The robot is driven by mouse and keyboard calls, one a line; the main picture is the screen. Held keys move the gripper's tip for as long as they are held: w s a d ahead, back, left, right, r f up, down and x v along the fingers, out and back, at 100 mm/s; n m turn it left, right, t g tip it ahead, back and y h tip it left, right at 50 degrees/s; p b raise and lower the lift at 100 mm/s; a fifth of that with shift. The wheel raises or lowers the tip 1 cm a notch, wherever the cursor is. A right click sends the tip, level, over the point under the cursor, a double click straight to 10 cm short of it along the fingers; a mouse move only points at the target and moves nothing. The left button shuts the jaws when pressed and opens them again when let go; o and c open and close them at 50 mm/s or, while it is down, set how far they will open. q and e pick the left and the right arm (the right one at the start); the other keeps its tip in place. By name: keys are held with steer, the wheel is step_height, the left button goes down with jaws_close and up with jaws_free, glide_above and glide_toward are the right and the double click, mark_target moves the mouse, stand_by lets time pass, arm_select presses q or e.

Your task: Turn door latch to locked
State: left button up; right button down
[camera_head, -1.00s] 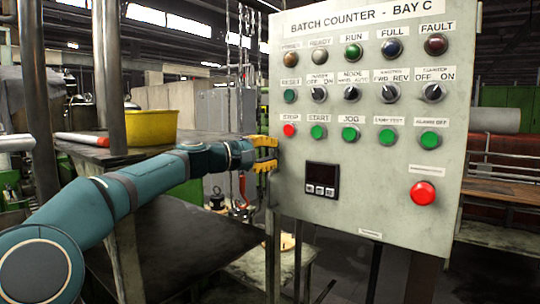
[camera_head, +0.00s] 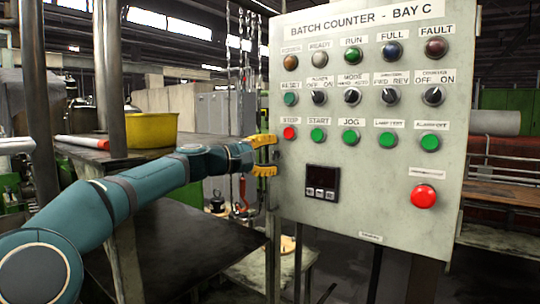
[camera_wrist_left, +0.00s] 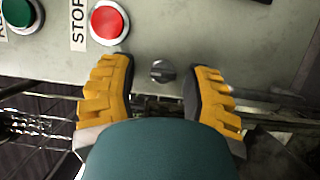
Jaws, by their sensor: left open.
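The door latch (camera_wrist_left: 162,71) is a small round grey knob with a slot or ridge across it, on the panel face near its edge in the left wrist view. My left gripper (camera_wrist_left: 161,72) has yellow fingers with dark pads, one on each side of the latch, with a gap to both. In the head view my left gripper (camera_head: 272,156) is open at the left edge of the grey control panel (camera_head: 380,200). The latch is too small to make out clearly there. My right gripper is not in view.
The red stop button (camera_wrist_left: 109,21) is close above the left finger in the wrist view. Rows of lamps, selector switches and green buttons cover the panel's upper half, with a large red button (camera_head: 423,196) lower right. A table with a yellow bin (camera_head: 151,130) stands left.

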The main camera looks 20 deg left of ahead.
arm_select(q)
steer(key=shift+f, duration=0.2)
steer(key=shift+s+a, duration=0.35)
steer(key=shift+a, duration=0.05)
steer(key=v, duration=0.7)
steer(key=shift+r, duration=0.25)
